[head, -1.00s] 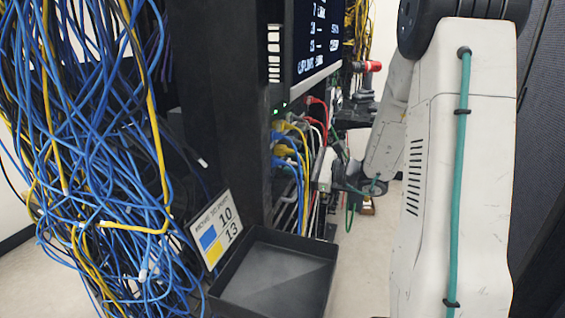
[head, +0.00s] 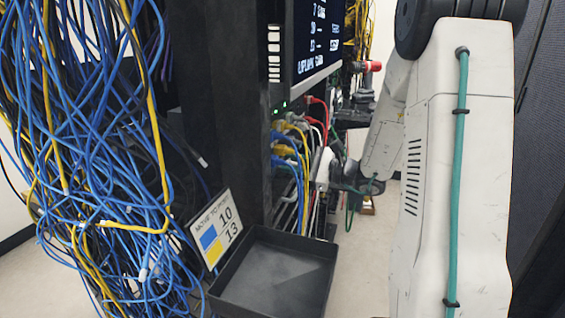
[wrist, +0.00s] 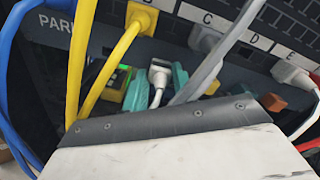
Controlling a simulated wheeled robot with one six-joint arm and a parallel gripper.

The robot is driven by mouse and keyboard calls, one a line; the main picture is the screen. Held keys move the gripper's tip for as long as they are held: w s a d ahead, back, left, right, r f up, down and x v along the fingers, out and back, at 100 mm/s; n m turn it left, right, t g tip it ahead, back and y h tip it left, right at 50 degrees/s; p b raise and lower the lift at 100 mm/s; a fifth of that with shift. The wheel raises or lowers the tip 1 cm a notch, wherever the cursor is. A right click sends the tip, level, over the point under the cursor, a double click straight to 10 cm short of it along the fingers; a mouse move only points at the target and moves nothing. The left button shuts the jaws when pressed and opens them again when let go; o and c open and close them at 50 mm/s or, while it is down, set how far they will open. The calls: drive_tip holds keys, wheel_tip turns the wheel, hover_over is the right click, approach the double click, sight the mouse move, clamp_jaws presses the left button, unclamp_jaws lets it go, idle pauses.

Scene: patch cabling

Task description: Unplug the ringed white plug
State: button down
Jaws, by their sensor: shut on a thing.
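A white plug (wrist: 157,75) with a white cable stands at the row of ports in the wrist view, between the two teal fingertips of my gripper (wrist: 156,86). My gripper is shut on this plug. I cannot make out a ring on it, or whether it is still seated in its port. In the head view the end of my arm (head: 323,168) is at the rack's cabled face, and the plug and fingertips cannot be made out there.
A yellow plug (wrist: 142,17), a grey plug (wrist: 205,40) and another white plug (wrist: 290,72) sit close by, their cables crossing near my gripper. A black tray (head: 272,275) and a sign (head: 215,232) stand before the rack. Blue and yellow cables (head: 85,160) hang left.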

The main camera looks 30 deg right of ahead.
sight(290, 163)
drive_tip(key=shift+s+d, duration=0.45)
drive_tip(key=shift+s, duration=0.1)
idle(0.9)
drive_tip(key=shift+v, duration=1.45)
